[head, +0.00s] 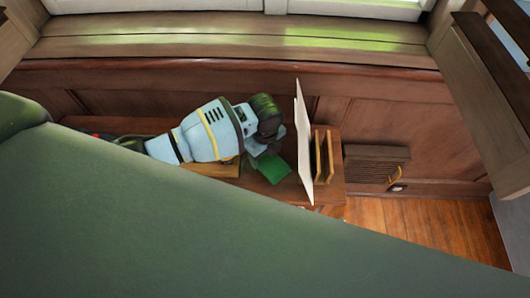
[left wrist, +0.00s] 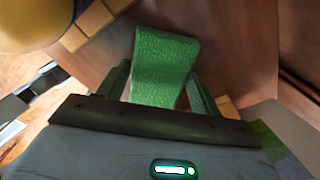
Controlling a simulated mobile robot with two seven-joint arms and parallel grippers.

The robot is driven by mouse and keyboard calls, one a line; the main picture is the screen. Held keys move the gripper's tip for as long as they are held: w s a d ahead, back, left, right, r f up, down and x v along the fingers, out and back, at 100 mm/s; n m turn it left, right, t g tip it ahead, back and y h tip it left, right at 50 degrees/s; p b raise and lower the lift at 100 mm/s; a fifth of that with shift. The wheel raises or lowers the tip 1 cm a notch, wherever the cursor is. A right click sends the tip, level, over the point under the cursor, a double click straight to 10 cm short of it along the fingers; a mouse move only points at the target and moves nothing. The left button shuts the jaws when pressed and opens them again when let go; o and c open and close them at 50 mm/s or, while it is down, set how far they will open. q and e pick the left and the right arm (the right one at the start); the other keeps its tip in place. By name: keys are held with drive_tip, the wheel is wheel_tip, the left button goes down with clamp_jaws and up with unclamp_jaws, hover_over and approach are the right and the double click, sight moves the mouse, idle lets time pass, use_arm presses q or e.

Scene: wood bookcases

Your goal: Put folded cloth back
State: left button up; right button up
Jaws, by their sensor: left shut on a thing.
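The folded cloth (head: 274,168) is green and shows below my left gripper (head: 262,150) in the head view, over the wooden bookcase top. In the left wrist view the cloth (left wrist: 165,65) is a textured green strip between the two fingers of my left gripper (left wrist: 160,85), which is shut on it. I cannot tell whether the cloth touches the wood below. My right gripper is in neither view.
A thin pale upright panel (head: 303,145) and upright wooden pieces (head: 323,155) stand just right of the cloth. A slatted brown box (head: 375,166) is farther right. A window sill (head: 230,45) runs behind. A large green surface hides the lower head view.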

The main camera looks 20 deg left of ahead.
sight(265, 156)
use_arm(q)
drive_tip(key=shift+f, duration=0.15)
drive_tip(key=o, duration=0.9)
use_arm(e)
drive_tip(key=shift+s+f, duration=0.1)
use_arm(q)
wheel_tip(265, 156, up, 12)
drive_tip(key=shift+r+p, duration=0.2)
drive_tip(key=shift+p, duration=0.7)
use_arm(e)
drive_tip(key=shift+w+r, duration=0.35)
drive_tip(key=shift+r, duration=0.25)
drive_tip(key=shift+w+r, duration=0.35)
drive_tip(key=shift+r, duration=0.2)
